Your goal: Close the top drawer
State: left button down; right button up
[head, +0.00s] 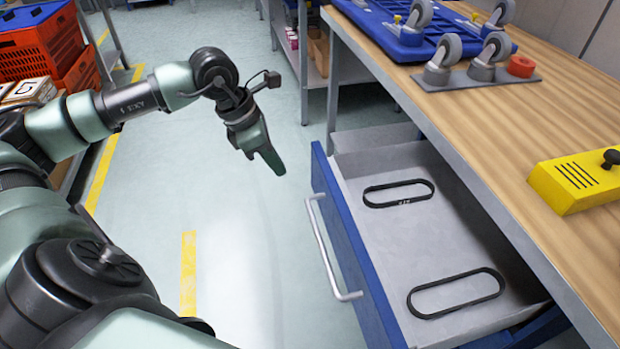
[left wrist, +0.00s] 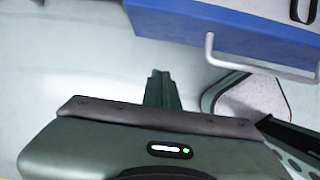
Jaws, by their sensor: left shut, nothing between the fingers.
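The top drawer (head: 425,235) is pulled out from under the wooden workbench in the head view. It has a blue front and a light grey inside with two black oval belts lying flat in it. Its silver bar handle (head: 329,247) faces my left arm; the handle also shows in the left wrist view (left wrist: 250,68), beyond my fingers and to the right. My left gripper (head: 274,163) is shut and empty, to the left of the drawer front and apart from it, pointing down over the floor. Its closed fingers show in the left wrist view (left wrist: 161,90). My right gripper is not in view.
The workbench top (head: 480,120) carries a blue caster platform (head: 385,25), a red ring (head: 521,66) and a yellow block (head: 578,182) with a black knob. Orange totes (head: 40,45) stand at the upper left. The floor between my left arm and the drawer is clear.

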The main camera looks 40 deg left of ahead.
pick_arm(q)
jog(key=w+d+f, duration=0.4)
jog(key=w+f, duration=0.1)
jog(key=f, duration=0.1)
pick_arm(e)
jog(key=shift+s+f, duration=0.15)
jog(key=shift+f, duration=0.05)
